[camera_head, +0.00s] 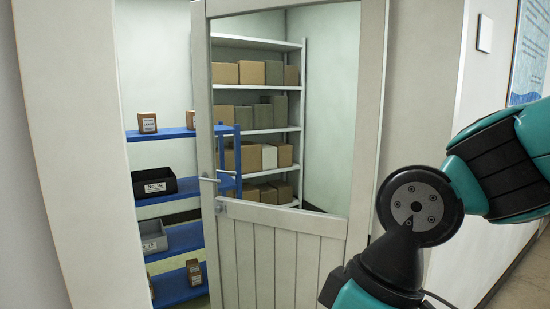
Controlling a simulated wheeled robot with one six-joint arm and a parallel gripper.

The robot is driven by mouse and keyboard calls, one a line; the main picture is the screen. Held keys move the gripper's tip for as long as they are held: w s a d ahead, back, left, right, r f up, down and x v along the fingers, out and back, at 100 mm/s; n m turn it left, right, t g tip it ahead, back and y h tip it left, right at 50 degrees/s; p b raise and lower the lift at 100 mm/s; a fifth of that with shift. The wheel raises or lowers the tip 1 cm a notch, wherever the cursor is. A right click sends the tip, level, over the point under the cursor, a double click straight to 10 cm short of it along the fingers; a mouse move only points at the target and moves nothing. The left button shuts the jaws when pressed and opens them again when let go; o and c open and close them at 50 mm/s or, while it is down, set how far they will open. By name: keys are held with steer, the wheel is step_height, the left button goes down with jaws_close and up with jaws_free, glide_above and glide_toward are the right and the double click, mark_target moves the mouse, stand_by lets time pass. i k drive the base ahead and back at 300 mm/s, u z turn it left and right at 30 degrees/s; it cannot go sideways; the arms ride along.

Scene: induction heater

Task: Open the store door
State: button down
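The store door (285,224) is a pale door with a large window above and vertical boards below. It stands ajar, with a gap between its left edge and the wall on the left. Its left edge looks farther from me than its right side, so it appears swung into the store. A small lever handle (209,180) sits at the door's left edge, with a small metal fitting (219,207) just below it. My arm shows at the right, in front of the door's right side. My gripper is out of view, so its state and any contact with the door are hidden.
Through the gap stands a blue shelf (180,238) with bins and small boxes. Behind the window is a white rack (303,125) with several cartons. A pale wall (75,150) borders the gap at left. A wall with a switch plate (485,33) and poster (530,50) is at right.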

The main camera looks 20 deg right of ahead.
mark_target(259, 256)
steer(key=z, duration=0.5)
steer(key=i, duration=1.85)
steer(key=u, duration=0.8)
steer(key=i, duration=0.85)
steer(key=u, duration=0.75)
